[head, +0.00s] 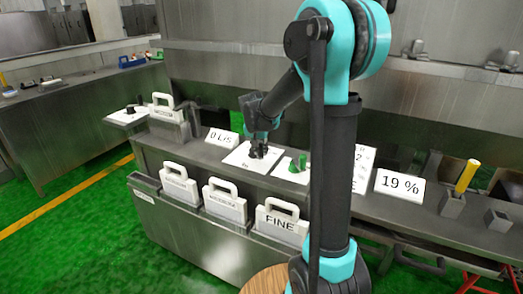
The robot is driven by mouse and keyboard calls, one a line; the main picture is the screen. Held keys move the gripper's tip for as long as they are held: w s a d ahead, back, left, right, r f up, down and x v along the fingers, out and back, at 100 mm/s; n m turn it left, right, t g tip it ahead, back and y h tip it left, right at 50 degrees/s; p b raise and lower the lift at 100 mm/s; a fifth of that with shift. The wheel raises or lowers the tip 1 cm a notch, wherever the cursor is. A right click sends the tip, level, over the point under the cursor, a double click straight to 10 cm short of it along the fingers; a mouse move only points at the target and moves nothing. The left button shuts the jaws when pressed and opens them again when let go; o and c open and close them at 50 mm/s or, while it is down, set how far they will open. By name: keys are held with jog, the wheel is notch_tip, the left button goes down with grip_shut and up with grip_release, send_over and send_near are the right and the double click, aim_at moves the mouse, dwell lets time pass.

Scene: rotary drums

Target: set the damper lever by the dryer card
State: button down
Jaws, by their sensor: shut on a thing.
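My gripper (258,151) is low over a white plate (238,160) on the steel counter. It is shut on a small control on that plate, which its dark fingers mostly hide; I cannot tell whether this is the damper lever or how it is set. A green knob (298,165) stands on another white plate just to the right. A white card (363,160) stands behind my arm, partly hidden, with only a few characters showing. A "19 %" card (399,186) stands right of it. I cannot tell which is the dryer card.
A small sign (221,138) stands left of my gripper. Handled white plates, one marked FINE (282,224), sit in a rack (170,208) along the counter front. A yellow-handled tool (467,176) stands at the right. A black knob (130,109) sits at the far left.

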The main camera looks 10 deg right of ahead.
jog(key=a+m+h, duration=0.1)
jog(key=a+m, duration=0.2)
jog(key=shift+w+a+m+g, duration=0.1)
jog(key=shift+m+g, duration=0.3)
jog(key=a+m, duration=0.1)
jog(key=w+a+m+g+h, duration=0.1)
jog(key=m, duration=0.1)
jog(key=shift+a+m, duration=0.3)
jog(key=a+m, duration=0.1)
jog(key=w+a+m+g, duration=0.1)
jog(key=m, duration=0.1)
jog(key=shift+w+m+h, duration=0.25)
jog(key=shift+m+h, duration=0.05)
jog(key=shift+w+a+m+g, duration=0.35)
jog(key=shift+w+m+g, duration=0.1)
jog(key=shift+m, duration=0.3)
jog(key=shift+w+a+m+g, duration=0.35)
jog(key=shift+w+m, duration=0.1)
jog(key=shift+m, duration=0.3)
jog(key=c, duration=1.3)
grip_release()
jog(key=shift+r, duration=0.15)
